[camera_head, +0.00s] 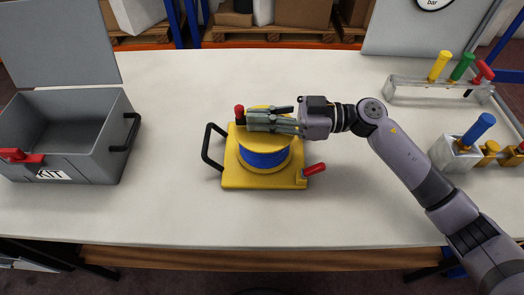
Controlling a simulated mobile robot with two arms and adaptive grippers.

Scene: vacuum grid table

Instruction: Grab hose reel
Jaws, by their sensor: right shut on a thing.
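The hose reel (265,157) stands on the white table near its middle. It has a yellow base and top disc, a blue wound hose, a black handle on its left side and a red lever at the lower right. A red knob (239,110) stands at its back left. My right gripper (255,119) comes in from the right over the reel's top and is shut on the reel. Its fingertips lie beside the knob; the fingers hide the exact part held. My left gripper is not in view.
An open grey kit box (98,165) with a red latch stands at the left. A clear rack (415,91) with yellow, green and red handles and a blue-handled valve block (455,154) stand at the right. The table (185,215) is clear around the reel's front.

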